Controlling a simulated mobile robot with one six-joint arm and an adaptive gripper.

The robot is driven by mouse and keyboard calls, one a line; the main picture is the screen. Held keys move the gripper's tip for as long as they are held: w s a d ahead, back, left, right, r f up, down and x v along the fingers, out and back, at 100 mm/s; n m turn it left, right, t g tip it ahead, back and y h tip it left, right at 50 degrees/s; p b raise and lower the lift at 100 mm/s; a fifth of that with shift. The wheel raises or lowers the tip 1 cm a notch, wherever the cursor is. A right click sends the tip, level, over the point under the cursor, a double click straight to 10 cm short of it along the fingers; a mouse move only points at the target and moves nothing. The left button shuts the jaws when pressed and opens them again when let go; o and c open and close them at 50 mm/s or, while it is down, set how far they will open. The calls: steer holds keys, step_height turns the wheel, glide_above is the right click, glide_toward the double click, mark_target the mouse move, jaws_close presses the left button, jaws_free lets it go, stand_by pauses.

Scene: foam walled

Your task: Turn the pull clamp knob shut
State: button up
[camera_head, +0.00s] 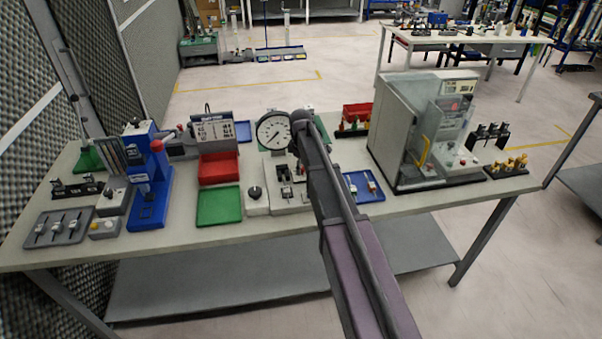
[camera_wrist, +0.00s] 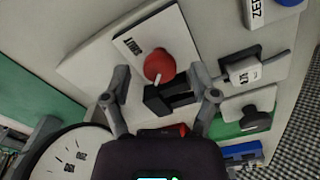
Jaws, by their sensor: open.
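In the wrist view my gripper (camera_wrist: 160,71) is open, its two grey fingers spread on either side of a red round knob (camera_wrist: 158,64) and a black block (camera_wrist: 170,97). The knob is near the fingertips on a pale plate with a black label; I see no finger clearly touching it. A dark knob (camera_wrist: 257,120) on a pale base lies right of the fingers. In the head view the pale fixture (camera_head: 290,200) has dark clamp parts, and a black knob (camera_head: 255,191) is at its left. My arm hides part of the fixture and my gripper there. I cannot tell which knob is the pull clamp's.
A round dial gauge (camera_head: 273,132) stands close to my arm. A green tray (camera_head: 219,207) and a blue press (camera_head: 150,190) are left. A blue tray (camera_head: 364,188) and a large grey machine (camera_head: 400,130) are right. The front edge of the bench (camera_head: 200,238) is mostly clear.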

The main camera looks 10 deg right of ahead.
steer(key=shift+f+b, duration=0.3)
steer(key=shift+f, duration=0.15)
jaws_close()
